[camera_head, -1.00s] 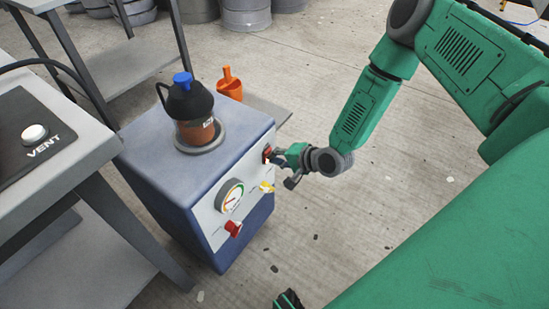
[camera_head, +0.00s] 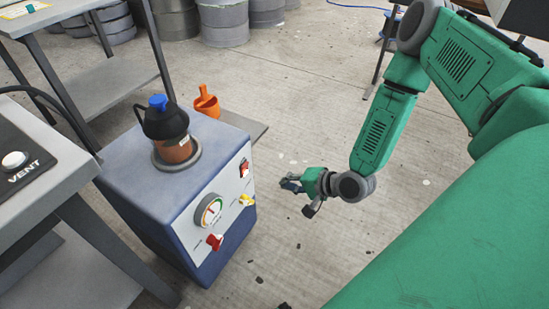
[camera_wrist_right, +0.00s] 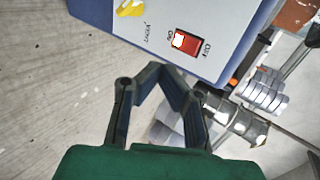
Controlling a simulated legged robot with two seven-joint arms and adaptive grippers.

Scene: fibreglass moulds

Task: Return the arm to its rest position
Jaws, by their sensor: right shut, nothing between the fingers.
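My right gripper (camera_head: 291,185) is shut and empty in the head view. It hangs over open floor, to the right of the blue pump unit (camera_head: 140,205) and apart from it. In the right wrist view the fingers of my right gripper (camera_wrist_right: 170,72) come together below the red ON/OFF rocker switch (camera_wrist_right: 187,43) on the unit's front panel. That switch also shows in the head view (camera_head: 244,168). My left gripper is not in view.
A black-topped container (camera_head: 168,125) with a blue cap and an orange cup (camera_head: 206,101) stand on or behind the unit. A bench with a VENT button (camera_head: 14,160) is at the left. Metal drums (camera_head: 222,22) stand behind.

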